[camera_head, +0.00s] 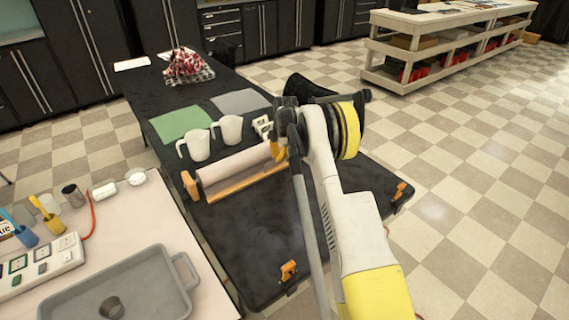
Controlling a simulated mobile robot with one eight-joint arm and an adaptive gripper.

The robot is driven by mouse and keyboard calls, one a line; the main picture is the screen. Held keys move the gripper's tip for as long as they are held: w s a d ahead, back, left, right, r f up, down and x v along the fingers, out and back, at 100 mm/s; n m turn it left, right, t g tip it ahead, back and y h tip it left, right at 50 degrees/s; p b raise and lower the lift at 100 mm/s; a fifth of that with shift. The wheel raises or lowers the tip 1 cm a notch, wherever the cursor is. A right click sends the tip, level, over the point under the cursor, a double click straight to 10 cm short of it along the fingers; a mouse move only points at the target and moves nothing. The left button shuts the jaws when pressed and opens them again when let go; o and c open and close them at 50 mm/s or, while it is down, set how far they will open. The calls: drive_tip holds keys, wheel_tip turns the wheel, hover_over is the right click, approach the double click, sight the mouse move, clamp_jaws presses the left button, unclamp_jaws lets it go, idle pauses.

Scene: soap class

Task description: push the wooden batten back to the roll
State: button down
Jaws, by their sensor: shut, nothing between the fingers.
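The wooden batten (247,183) is a long light-brown strip lying on the dark table along the near side of the roll. The roll (236,166) is pale cream and lies slantwise, with an orange-brown end bracket (189,184) at its left. The batten runs roughly along the roll, close to it; I cannot tell whether they touch. My gripper (287,128) is at the right end of the roll and batten, partly hidden by my own arm. It is shut and holds nothing. Its fingertips and the right ends of both things are not clear.
Two white jugs (229,129) stand just behind the roll, with a green mat (184,123) and a grey mat (239,101) beyond. Orange clamps (288,271) sit at the table edges. A pale bench with a grey tray (118,297) is at left. The dark tabletop (245,235) in front is clear.

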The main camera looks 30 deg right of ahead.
drive_tip(key=shift+w, duration=0.4)
drive_tip(key=c, duration=1.5)
unclamp_jaws()
drive_tip(key=shift+w+f, duration=0.1)
drive_tip(key=s, duration=1)
drive_tip(key=s+d, duration=0.1)
drive_tip(key=s, duration=0.9)
drive_tip(key=s+d, duration=0.1)
drive_tip(key=s, duration=0.9)
drive_tip(key=shift+s+d+b, duration=0.2)
drive_tip(key=shift+s+b, duration=0.15)
drive_tip(key=shift+s, duration=0.05)
